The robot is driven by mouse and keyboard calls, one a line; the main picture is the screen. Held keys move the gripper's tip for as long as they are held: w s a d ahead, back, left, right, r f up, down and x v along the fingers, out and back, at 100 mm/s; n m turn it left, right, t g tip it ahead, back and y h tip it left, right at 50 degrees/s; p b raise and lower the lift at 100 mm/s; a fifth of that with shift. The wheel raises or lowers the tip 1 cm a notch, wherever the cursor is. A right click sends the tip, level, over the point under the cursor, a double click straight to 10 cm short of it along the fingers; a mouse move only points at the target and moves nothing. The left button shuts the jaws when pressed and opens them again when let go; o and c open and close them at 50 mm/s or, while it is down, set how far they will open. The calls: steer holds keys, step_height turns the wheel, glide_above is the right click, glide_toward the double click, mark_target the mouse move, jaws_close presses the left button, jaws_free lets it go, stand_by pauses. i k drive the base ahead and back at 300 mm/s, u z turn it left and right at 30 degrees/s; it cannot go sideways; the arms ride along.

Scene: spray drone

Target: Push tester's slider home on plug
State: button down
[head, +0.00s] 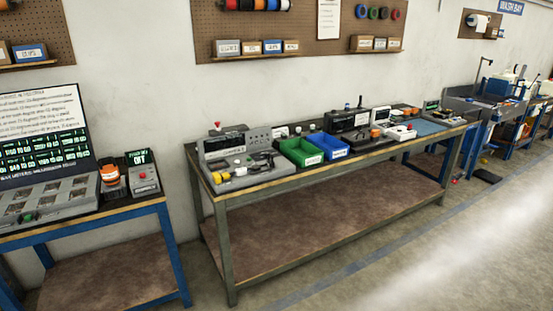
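A grey bench instrument (224,179) that looks like the tester stands at the left end of the long middle bench. It has a sloped panel with a dark display at its back and a flat bed in front. On the bed are a small yellow part (223,163) and a dark part (262,163) with a light piece beside it. These are too small to tell which is the slider or the plug, or whether they touch. My gripper is not in view.
A green bin (301,152) and a blue bin (333,147) stand right of the tester. Several instruments and a blue mat (432,127) fill the bench's far end. A blue-framed bench (100,216) with a battery charger stands at left. Floor in front (400,245) is clear.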

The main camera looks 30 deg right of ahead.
mark_target(270, 164)
steer(key=z, duration=0.1)
steer(key=i, duration=1)
steer(key=u, duration=0.05)
